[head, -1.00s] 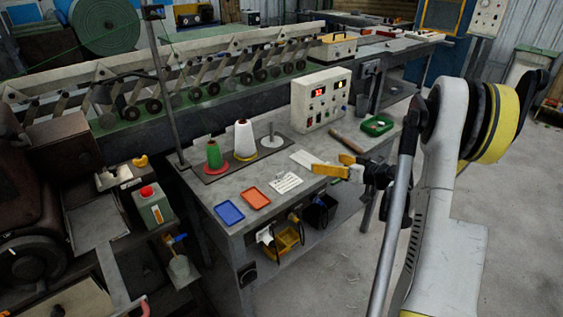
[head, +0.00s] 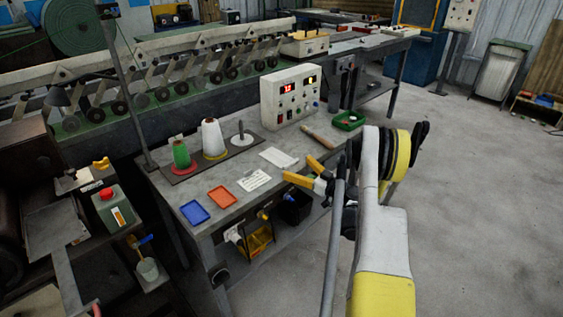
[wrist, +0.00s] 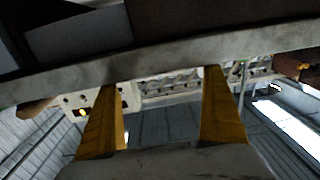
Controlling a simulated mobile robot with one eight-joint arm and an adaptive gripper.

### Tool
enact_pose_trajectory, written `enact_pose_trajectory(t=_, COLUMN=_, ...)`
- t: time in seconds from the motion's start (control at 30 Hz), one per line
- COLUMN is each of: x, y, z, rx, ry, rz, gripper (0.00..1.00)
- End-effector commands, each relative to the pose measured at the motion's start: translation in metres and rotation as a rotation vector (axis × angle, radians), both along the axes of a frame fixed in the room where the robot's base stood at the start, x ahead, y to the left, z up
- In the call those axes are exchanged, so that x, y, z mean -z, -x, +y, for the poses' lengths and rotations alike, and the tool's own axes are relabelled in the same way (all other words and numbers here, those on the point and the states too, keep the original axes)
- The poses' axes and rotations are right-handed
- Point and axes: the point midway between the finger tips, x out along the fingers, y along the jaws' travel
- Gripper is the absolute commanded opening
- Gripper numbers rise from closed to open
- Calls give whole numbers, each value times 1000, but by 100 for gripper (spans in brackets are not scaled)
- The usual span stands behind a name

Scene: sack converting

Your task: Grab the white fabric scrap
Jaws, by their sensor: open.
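The white fabric scrap (head: 279,158) is most likely the plain pale, flat piece on the grey workbench (head: 228,200), just behind a printed white card (head: 254,180). My gripper (head: 297,167) has yellow fingers, spread apart and empty, at the bench's front edge. The fingertips point toward the scrap, to its right and nearer the camera. Their height over the bench is hard to judge. In the wrist view my gripper (wrist: 160,78) is open with nothing between the fingers, and the bench edge (wrist: 165,65) crosses beyond the tips. I cannot make out the scrap there.
A control box (head: 290,96), a green tray (head: 348,121) and a wooden-handled tool (head: 319,138) stand behind. A black bin (head: 296,208) hangs below the front edge.

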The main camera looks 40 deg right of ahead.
Motion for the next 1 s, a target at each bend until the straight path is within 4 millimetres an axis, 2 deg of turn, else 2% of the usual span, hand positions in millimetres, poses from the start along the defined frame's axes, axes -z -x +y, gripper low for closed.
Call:
enact_pose_trajectory(t=0.2, x=3, y=-34, z=2, rx=-1, ry=0, rz=0, gripper=97)
enact_pose_trajectory(t=0.3, x=2, y=-41, z=3, rx=-1, ry=0, rz=0, gripper=97)
enact_pose_trajectory(t=0.5, x=0, y=-41, z=2, rx=0, ry=0, rz=0, gripper=97)
enact_pose_trajectory(t=0.53, x=0, y=-41, z=2, rx=0, ry=0, rz=0, gripper=94)
enact_pose_trajectory(t=0.67, x=0, y=-41, z=2, rx=0, ry=0, rz=0, gripper=55)
enact_pose_trajectory(t=1.0, x=0, y=-41, z=2, rx=0, ry=0, rz=0, gripper=54)
